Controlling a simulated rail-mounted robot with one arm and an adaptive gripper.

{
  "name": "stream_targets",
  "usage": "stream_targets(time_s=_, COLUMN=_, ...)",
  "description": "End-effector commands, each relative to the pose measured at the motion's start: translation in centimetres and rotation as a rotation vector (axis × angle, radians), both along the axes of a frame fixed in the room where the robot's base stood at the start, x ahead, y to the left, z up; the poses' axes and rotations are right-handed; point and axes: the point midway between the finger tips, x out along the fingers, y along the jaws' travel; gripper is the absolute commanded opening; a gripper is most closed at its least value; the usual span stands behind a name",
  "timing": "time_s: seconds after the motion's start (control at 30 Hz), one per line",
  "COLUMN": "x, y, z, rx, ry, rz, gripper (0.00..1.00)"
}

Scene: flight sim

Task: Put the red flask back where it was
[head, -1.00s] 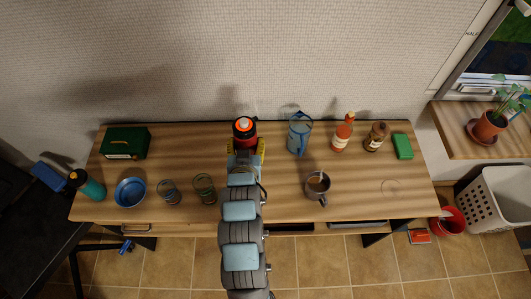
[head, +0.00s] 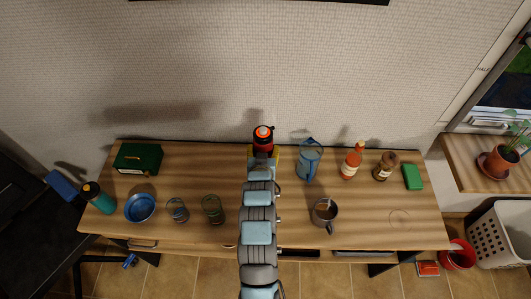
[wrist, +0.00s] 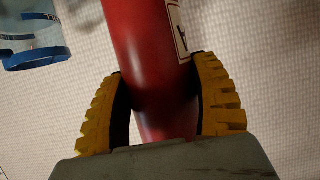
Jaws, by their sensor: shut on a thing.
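The red flask (head: 263,140) has a black and orange cap and is at the back middle of the desk in the head view. My gripper (head: 263,153) is shut on it. In the wrist view the flask (wrist: 150,50) is a red cylinder with a pale label edge, between the yellow fingers of my gripper (wrist: 160,95). The wall fills the background there. The flask's base is hidden by my arm in the head view, so I cannot tell whether it touches the desk. A faint round outline (head: 400,217) shows on the bare desk at the right.
A blue jug (head: 309,160), sauce bottle (head: 351,161), brown jar (head: 385,166) and green block (head: 412,176) stand right of the flask. A mug (head: 324,212) is in front. Left are two glasses (head: 177,210), a bowl (head: 140,208), a green box (head: 138,158) and a teal bottle (head: 98,198).

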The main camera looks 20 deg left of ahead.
Motion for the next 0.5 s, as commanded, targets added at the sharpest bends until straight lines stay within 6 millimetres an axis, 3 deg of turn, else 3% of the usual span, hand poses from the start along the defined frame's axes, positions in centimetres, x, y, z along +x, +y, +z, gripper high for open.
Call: stream_targets(time_s=0.5, x=3.1, y=0.7, z=-3.7, rx=0.001, ry=-0.001, rz=0.001, gripper=0.24)
